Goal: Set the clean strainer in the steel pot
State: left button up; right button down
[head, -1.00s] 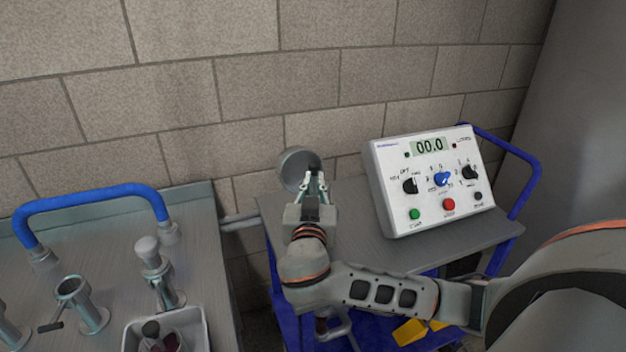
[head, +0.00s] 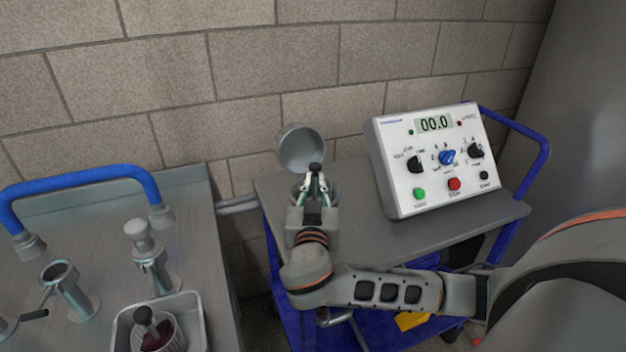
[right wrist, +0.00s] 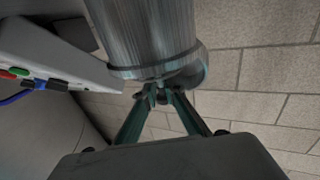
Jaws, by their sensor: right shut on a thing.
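The steel pot stands on the cart at the wall. Its round grey lid (head: 301,148) is tipped up at the back, and its ribbed body fills the top of the right wrist view (right wrist: 148,35). My right gripper (head: 315,183) is at the pot's mouth, in front of the lid. It is shut on the black knob of the clean strainer (head: 316,168). The strainer's body is hidden by the gripper and pot, so I cannot tell how deep it sits. The fingertips also show at the pot's rim in the right wrist view (right wrist: 160,95). My left gripper is out of view.
A white control box (head: 435,160) stands close to the right of the pot on the cart (head: 365,228). On the left bench, a grey tub (head: 195,318) holds another black-knobbed strainer with dark red residue (head: 155,338). Steel fittings (head: 150,262) and a blue handle (head: 85,185) stand beside it.

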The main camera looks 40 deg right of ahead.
jog(key=shift+f+b, duration=0.55)
jog(key=shift+f, duration=0.75)
jog(key=shift+f, duration=0.2)
jog(key=c, duration=2)
grip_release()
jog(key=shift+a, duration=0.1)
jog(key=shift+c, duration=0.2)
jog(key=shift+f, duration=0.1)
